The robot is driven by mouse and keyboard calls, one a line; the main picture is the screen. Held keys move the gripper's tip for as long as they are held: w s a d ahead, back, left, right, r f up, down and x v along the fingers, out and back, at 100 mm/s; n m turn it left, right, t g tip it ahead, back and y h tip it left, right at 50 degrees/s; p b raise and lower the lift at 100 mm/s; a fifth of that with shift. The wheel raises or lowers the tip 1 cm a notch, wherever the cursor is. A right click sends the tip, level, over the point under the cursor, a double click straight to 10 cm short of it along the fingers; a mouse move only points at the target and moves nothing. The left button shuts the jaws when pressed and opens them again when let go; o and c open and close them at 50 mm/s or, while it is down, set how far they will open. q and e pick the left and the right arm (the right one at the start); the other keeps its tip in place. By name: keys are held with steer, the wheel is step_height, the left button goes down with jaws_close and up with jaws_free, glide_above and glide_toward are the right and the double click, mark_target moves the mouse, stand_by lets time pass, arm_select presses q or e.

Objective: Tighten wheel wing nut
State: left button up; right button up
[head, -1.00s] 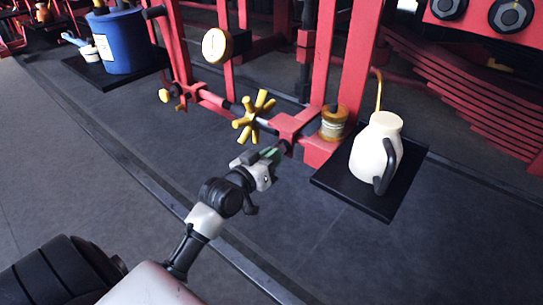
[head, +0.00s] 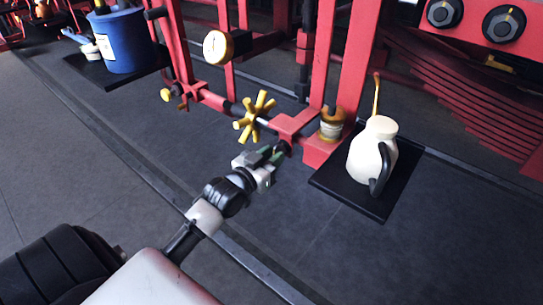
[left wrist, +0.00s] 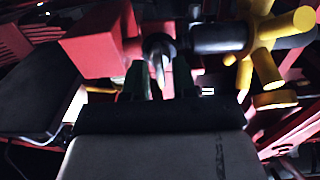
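A yellow spoked handwheel (head: 255,117) sits on a dark shaft on the red frame; it also shows at the right of the left wrist view (left wrist: 268,45). A small metallic piece, likely the wing nut (left wrist: 159,66), sticks out of a dark round fitting beside a red block. In the head view that fitting (head: 283,146) is small and the nut is hard to make out. My left gripper (head: 270,157) is just in front of it. In the left wrist view its two dark green fingers (left wrist: 160,82) stand apart, with the metallic piece between or just beyond their tips; contact cannot be told. My right gripper is out of view.
A cream jug (head: 372,150) stands on a black mat (head: 358,202) to the right. A brass-coloured cup (head: 332,124) is on the red frame. A blue container (head: 121,42) stands far left. The floor in front is clear.

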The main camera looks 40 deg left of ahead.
arm_select(q)
steer(key=shift+o, duration=0.4)
steer(key=shift+s, duration=0.1)
steer(key=s, duration=1)
steer(key=shift+s+a, duration=0.3)
steer(key=shift+a, duration=0.15)
steer(key=shift+f, duration=0.1)
steer(key=s+f+n+g+y+p, duration=0.15)
steer(key=s+f+g, duration=0.3)
steer(key=f, duration=1.15)
steer(key=s+f+g+p, duration=0.3)
steer(key=s+f+g, duration=0.15)
steer(key=f, duration=1.15)
steer(key=s+d+f+m+g+p, duration=0.1)
steer(key=s+d+f+g, duration=0.1)
steer(key=s, duration=0.6)
steer(key=s+d+f+m+g+p, duration=0.1)
steer(key=s+d+f+g, duration=0.2)
steer(key=s+f, duration=0.4)
steer(key=s+d+f+m+g+p, duration=0.1)
steer(key=s+d+f+g, duration=0.2)
steer(key=s, duration=0.5)
step_height(320, 180, down, 2)
steer(key=shift+s+d+f+p, duration=0.1)
steer(key=shift+s+d+p, duration=0.3)
steer(key=shift+d, duration=0.45)
